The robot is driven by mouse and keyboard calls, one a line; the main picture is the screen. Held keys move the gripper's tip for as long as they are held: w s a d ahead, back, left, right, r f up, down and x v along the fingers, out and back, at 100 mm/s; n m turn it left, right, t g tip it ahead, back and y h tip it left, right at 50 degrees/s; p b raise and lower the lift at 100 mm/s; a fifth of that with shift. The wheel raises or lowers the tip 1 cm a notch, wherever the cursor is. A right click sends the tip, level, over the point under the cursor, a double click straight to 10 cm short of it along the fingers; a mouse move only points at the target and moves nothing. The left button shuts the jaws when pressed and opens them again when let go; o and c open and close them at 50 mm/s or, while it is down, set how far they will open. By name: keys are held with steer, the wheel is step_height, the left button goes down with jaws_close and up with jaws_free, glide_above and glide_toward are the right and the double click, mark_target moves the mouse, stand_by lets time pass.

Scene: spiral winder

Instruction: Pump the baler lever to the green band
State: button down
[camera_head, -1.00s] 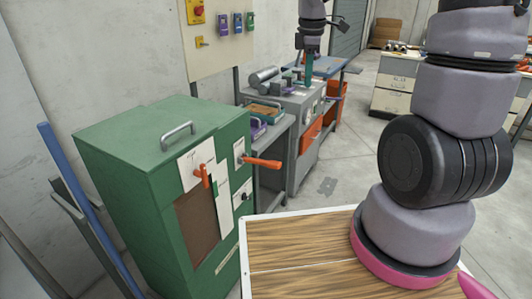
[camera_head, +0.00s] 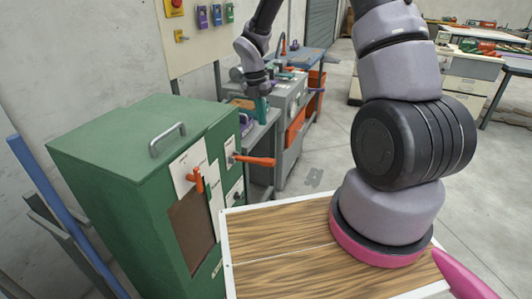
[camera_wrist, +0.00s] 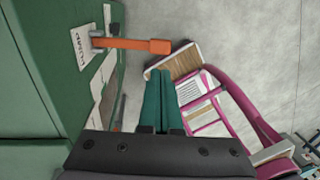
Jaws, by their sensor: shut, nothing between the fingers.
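The baler is a green cabinet (camera_head: 110,150) at the left of the head view. A long orange lever (camera_head: 255,161) sticks out from its front near the right edge. A shorter orange handle (camera_head: 196,178) hangs on a white plate left of it. In the wrist view an orange lever (camera_wrist: 132,44) points right from a white label plate. My gripper (camera_head: 262,112) is behind the cabinet's right top edge in the head view; its teal fingers (camera_wrist: 165,80) are together and empty, apart from the lever. I cannot make out a green band.
My wooden-topped base (camera_head: 275,247) is close in front of the cabinet. A grey workbench (camera_head: 290,100) with tools stands behind. A blue post (camera_head: 55,205) leans at the left. Open concrete floor (camera_head: 320,150) lies to the right.

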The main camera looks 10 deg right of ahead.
mark_target(268, 159)
steer(key=f, duration=0.4)
steer(key=d+f, duration=0.1)
steer(key=f, duration=0.4)
steer(key=s+f, duration=0.1)
steer(key=f, duration=0.4)
steer(key=shift+s+d, duration=0.1)
steer(key=shift+d, duration=0.2)
